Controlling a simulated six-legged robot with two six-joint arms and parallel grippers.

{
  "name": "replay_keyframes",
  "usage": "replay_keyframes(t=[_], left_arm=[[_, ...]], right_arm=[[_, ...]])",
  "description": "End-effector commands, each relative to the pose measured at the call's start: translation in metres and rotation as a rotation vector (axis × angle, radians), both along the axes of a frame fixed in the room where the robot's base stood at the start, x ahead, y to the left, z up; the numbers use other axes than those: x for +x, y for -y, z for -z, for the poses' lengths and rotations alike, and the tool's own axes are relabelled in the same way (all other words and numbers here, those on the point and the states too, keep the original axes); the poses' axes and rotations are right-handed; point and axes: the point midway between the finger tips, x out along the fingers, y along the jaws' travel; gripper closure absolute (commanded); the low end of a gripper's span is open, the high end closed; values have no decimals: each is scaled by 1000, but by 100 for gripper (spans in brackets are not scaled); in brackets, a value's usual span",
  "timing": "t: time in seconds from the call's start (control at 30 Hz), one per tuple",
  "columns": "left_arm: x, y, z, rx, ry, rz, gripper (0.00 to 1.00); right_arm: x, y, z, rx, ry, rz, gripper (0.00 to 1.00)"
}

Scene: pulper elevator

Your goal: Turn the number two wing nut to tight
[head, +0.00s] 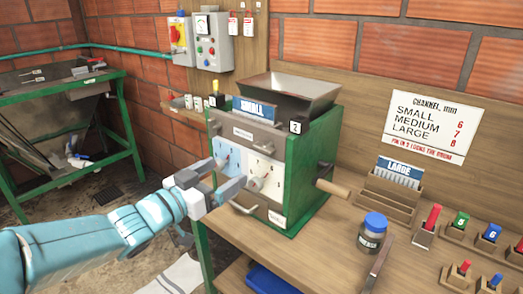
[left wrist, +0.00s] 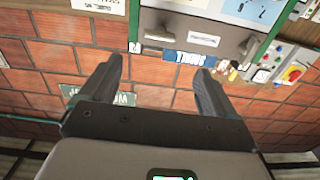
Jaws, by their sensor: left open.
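The green pulper (head: 310,170) stands on the bench with a metal hopper on top. A small plate marked 2 (head: 295,127) sits at its upper right front corner; it also shows upside down in the left wrist view (left wrist: 136,47). I cannot clearly make out the number two wing nut below it. A pale front panel (head: 265,168) carries a protruding grey knob (head: 257,183). My left gripper (head: 228,177) is open in front of the panel, its fingers close to the knob in the picture; contact cannot be told. In the left wrist view its jaws (left wrist: 155,88) are apart and empty.
A dark jar with a blue lid (head: 372,232), a LARGE rack (head: 392,188) and coloured-handled pieces (head: 462,222) stand on the bench at right. A control box (head: 212,42) hangs behind. A green table (head: 65,125) is at left.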

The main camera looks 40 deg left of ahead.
Motion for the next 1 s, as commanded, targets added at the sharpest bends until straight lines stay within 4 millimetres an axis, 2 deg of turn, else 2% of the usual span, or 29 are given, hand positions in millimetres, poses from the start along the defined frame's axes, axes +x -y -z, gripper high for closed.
replay_keyframes(t=[0.03,0.3,0.5,0.7,0.97,1.0], left_arm=[[14,3,0,-4,-1,7,11],[81,11,0,-3,-3,7,11],[117,13,0,-2,-3,4,11],[132,14,0,-1,-2,2,11],[133,14,1,-1,-2,1,11],[133,14,0,-1,-2,1,20]], right_arm=[[0,0,-1,0,0,0,49],[0,0,-8,0,0,0,49],[0,0,-14,0,1,0,49],[0,0,-16,0,1,0,49],[0,0,-16,0,1,0,49],[0,0,-16,0,1,0,49]])
